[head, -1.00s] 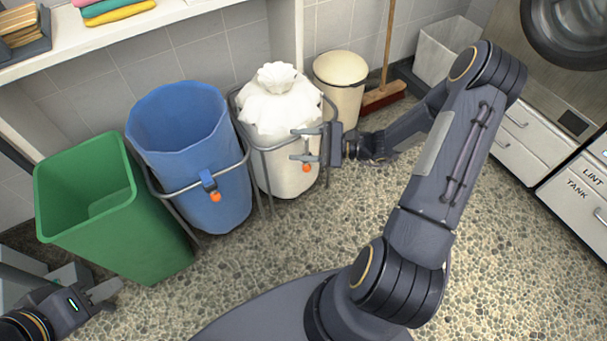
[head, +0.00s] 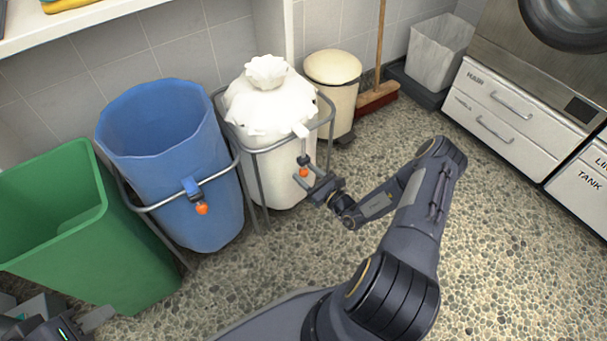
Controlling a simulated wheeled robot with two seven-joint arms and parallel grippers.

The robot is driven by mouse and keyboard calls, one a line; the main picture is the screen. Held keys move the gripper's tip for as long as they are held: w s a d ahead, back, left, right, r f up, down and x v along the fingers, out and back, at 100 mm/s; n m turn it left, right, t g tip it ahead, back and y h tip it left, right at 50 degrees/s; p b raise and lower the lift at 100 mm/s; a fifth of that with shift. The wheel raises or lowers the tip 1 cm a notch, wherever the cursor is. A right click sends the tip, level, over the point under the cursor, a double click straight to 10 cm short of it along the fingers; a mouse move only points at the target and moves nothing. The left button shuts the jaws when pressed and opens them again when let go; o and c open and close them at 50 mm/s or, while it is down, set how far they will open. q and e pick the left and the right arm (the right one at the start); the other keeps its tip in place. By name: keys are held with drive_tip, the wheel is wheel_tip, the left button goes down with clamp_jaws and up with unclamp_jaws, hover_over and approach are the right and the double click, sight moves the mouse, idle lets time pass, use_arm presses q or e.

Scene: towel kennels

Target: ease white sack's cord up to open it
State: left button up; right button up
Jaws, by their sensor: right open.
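The white sack (head: 275,110) stands upright in a metal frame, its top gathered into a ruffled, closed neck (head: 265,73). A light tab (head: 301,131) hangs over its front right rim, with a dark clip and an orange toggle (head: 303,172) below it. My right gripper (head: 313,181) is open at the toggle, with its fingers pointing toward the sack. I cannot tell whether they touch the toggle. My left gripper (head: 92,318) is partly in view at the bottom left corner, away from the sack and cut by the picture edge.
A blue sack (head: 165,150) with its own orange toggle (head: 202,209) and a green bin (head: 90,235) stand left of the white sack. A cream lidded bin (head: 333,90) and a broom (head: 378,95) are behind it at right. The pebbled floor at right is clear.

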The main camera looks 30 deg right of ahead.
drive_tip(key=shift+x, duration=0.8)
drive_tip(key=shift+r, duration=0.1)
clamp_jaws()
